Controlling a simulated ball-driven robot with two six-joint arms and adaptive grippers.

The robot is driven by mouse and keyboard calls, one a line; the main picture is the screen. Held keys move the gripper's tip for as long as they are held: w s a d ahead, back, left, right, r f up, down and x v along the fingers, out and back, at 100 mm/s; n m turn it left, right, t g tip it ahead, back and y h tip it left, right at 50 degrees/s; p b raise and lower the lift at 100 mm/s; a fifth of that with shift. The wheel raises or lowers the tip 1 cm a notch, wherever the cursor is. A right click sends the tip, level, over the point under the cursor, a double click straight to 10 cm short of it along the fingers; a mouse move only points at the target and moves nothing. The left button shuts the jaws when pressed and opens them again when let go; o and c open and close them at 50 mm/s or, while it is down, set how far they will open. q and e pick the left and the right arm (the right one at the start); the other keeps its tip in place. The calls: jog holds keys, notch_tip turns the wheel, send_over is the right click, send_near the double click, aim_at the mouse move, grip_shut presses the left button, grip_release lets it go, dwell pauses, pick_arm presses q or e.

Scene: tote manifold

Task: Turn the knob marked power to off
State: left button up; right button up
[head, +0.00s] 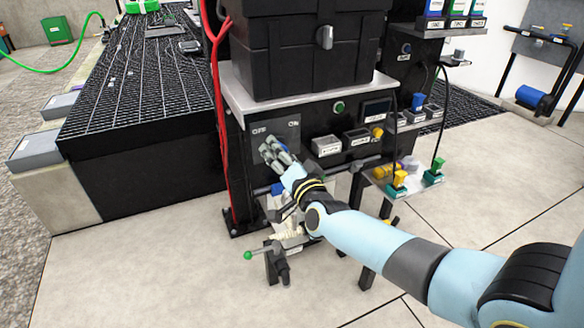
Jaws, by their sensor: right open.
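A dark control panel (315,112) on the front of the black cabinet carries white lettering at its left part, which seems to read OFF on the left and ON on the right. My right gripper (269,149) is open, in front of the panel just below this lettering. The power knob itself cannot be made out; my gripper covers the area under the lettering. I cannot tell whether the fingers touch the knob or which way it points. My left gripper is not in view.
A green button (338,107) and small labelled bins (327,146) are right of my gripper. Red cables (219,110) run down the left edge. A green-tipped lever (250,255) sticks out below.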

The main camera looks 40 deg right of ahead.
jog(key=v, duration=1)
jog(key=shift+s+a, duration=0.1)
jog(key=shift+s, duration=0.05)
